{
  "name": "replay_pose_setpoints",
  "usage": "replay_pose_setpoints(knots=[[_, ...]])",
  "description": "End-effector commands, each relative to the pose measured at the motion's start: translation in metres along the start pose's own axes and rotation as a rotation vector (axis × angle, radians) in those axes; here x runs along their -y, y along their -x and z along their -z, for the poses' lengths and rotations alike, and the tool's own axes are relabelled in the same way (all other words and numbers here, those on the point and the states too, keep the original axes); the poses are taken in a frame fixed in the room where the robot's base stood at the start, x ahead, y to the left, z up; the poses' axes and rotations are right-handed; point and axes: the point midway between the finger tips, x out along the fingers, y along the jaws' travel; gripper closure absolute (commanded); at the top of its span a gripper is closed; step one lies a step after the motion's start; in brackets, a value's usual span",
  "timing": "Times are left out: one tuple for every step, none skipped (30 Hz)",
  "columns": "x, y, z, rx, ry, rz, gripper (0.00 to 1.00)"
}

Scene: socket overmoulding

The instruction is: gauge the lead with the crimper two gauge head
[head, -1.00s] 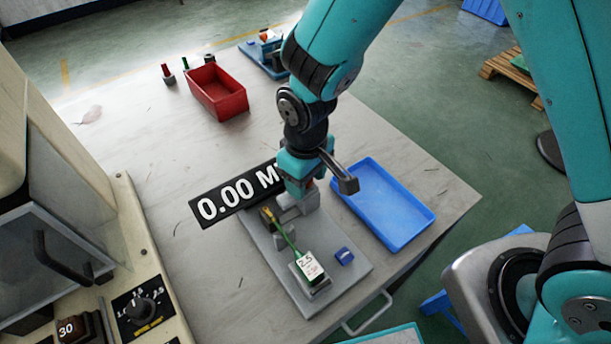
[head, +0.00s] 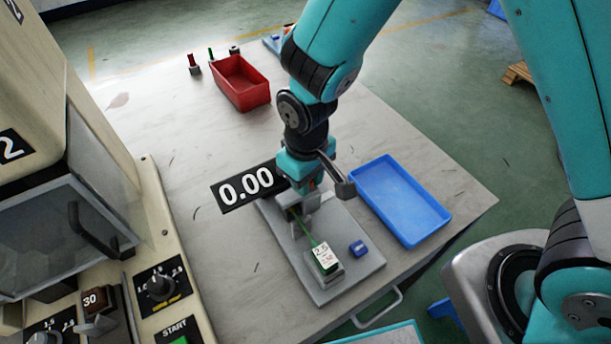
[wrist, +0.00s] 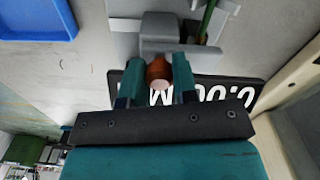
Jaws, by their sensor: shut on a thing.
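The gauge head is a grey fixture on a grey plate (head: 345,225), with a black display (head: 246,187) reading 0.00; my gripper hides the end of it. My gripper (wrist: 158,82) is shut on an orange-brown round knob with a pale end (wrist: 158,70), against the fixture's grey block (wrist: 160,35). In the head view my gripper (head: 303,190) is over the back of the plate. The green lead (head: 308,236) runs from a block with a white 2.5 label (head: 323,256) towards the fixture. The lead's far end is hidden.
A blue tray (head: 440,218) stands right of the plate and a small blue piece (head: 358,248) lies on it. A red bin (head: 243,92) stands at the back. A cream machine marked 2 (head: 35,110) fills the left. The table's middle left is clear.

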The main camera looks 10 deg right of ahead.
Motion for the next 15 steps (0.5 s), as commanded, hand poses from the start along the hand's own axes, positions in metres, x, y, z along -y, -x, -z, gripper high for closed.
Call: replay_pose_setpoints(knots=[[0.0049, 0.0004, 0.0015, -0.005, 0.008, 0.011, 1.0], [0.0052, 0.0005, 0.0016, -0.005, 0.009, 0.011, 1.0], [0.0056, 0.0005, 0.0017, -0.005, 0.01, 0.012, 0.66], [0.0056, 0.0005, 0.0016, -0.005, 0.01, 0.012, 0.6], [0.0054, 0.0005, 0.0016, -0.005, 0.01, 0.011, 0.53], [0.0049, 0.0004, 0.0014, -0.005, 0.009, 0.01, 0.48], [0.0044, 0.0004, 0.0013, -0.005, 0.008, 0.01, 0.48], [0.004, 0.0004, 0.0011, -0.004, 0.007, 0.01, 0.48], [0.0034, 0.0003, 0.0009, -0.004, 0.006, 0.009, 0.48], [0.0032, 0.0003, 0.0008, -0.004, 0.006, 0.009, 0.48], [0.0029, 0.0003, 0.0008, -0.004, 0.005, 0.008, 0.48], [0.0027, 0.0003, 0.0007, -0.003, 0.005, 0.008, 0.48], [0.0025, 0.0004, 0.0006, -0.003, 0.005, 0.008, 0.48], [0.0024, 0.0008, 0.0007, -0.004, 0.004, 0.008, 0.48], [0.0023, 0.0021, 0.0008, -0.004, 0.004, 0.007, 0.48]])
